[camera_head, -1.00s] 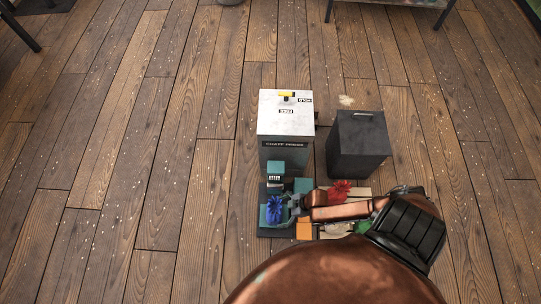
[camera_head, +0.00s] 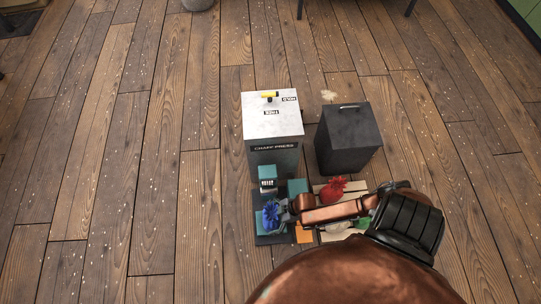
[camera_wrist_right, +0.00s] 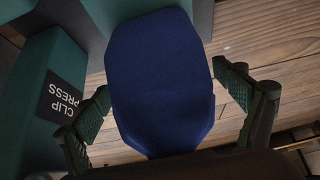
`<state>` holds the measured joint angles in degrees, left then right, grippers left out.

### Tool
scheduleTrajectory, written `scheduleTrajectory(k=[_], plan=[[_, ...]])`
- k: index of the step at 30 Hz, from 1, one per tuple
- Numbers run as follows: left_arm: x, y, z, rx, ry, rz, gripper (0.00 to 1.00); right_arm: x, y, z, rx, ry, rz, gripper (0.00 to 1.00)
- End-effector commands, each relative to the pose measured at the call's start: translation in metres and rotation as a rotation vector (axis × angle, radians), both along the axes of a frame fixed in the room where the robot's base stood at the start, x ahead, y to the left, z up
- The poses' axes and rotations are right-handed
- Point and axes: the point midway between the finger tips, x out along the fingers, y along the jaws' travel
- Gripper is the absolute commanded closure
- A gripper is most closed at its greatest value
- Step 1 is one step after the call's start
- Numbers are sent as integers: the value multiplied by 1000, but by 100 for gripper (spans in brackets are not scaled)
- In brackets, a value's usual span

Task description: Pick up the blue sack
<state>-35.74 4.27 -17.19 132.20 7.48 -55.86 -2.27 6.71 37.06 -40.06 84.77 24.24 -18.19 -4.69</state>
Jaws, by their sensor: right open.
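The blue sack (camera_head: 271,214) sits at the left end of the low cluster in front of the chaff press. In the right wrist view the blue sack (camera_wrist_right: 162,80) fills the middle. My right gripper (camera_head: 287,212) reaches in from the right at the sack's side. In the wrist view its two open fingers (camera_wrist_right: 170,112) lie either side of the sack's lower part, with a visible gap at the right finger. Contact at the left finger is hard to tell. My left gripper is not in view.
The chaff press (camera_head: 272,119) stands behind, with a dark lidded bin (camera_head: 348,140) to its right. A red sack (camera_head: 333,189) sits right of the blue one, behind my arm. A green clip press block (camera_wrist_right: 50,92) stands close to the left finger. Floor to the left is clear.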

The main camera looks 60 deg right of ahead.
Motion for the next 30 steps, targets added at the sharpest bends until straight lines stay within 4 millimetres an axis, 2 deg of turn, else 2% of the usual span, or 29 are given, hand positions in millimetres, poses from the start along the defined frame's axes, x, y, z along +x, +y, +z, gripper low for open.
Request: scheduleTrajectory(k=[2,30], plan=[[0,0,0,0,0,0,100,0,0,0,0,0,0,14],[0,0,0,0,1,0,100,0,0,0,0,0,1,78]])
